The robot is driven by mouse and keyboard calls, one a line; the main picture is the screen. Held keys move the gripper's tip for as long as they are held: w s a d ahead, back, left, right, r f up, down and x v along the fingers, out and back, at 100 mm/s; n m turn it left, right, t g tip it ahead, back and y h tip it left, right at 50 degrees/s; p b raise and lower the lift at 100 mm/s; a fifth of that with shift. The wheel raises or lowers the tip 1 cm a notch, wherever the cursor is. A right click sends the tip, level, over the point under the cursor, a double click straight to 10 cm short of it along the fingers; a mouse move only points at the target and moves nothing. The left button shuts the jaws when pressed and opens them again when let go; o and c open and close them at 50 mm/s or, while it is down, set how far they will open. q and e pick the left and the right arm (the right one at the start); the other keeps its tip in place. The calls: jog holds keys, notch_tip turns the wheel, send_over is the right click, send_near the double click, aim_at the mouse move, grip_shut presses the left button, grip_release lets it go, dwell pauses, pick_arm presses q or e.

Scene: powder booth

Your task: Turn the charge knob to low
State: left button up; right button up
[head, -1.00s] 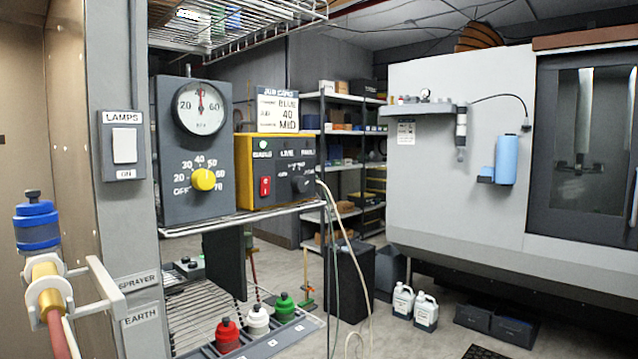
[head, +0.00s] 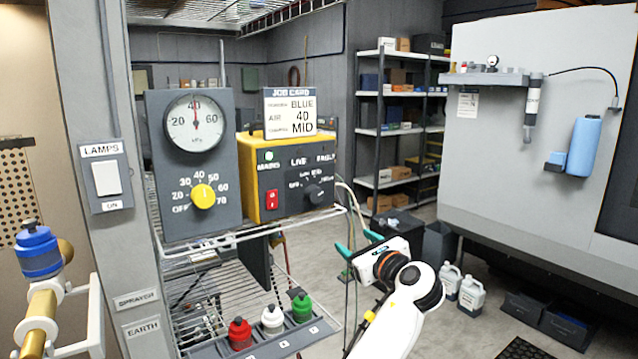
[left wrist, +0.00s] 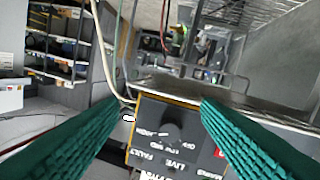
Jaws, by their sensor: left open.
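The charge knob (head: 314,193) is the small dark round knob on the front of the yellow-edged dark control box (head: 290,221). Small white labels surround it; I cannot read its setting surely. In the left wrist view the knob (left wrist: 173,131) shows below and between the fingertips, upside down. My left gripper (head: 358,247) has teal fingers, is open and empty, and is right of and below the box, apart from the knob. In the left wrist view its fingers (left wrist: 163,102) spread on both sides. My right gripper is out of view.
Left of the box stand a gauge (head: 195,123) and a yellow air knob (head: 202,196). A red switch (head: 271,199) is on the box. A job card (head: 290,113) reads MID. Hoses (head: 352,205) hang at the box's right. Wire shelf (head: 245,236) lies beneath.

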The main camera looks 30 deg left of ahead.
pick_arm(q)
jog(key=g+y, duration=0.1)
send_near(317, 196)
jog(key=shift+n, duration=0.3)
jog(key=p+x, duration=0.4)
jog(key=x, duration=0.3)
jog(key=shift+a+r, duration=0.1)
jog(key=shift+r, duration=0.05)
jog(key=shift+w+a+p, duration=0.35)
jog(key=shift+w+a, duration=0.05)
jog(key=shift+a, duration=0.25)
jog(key=c, duration=1)
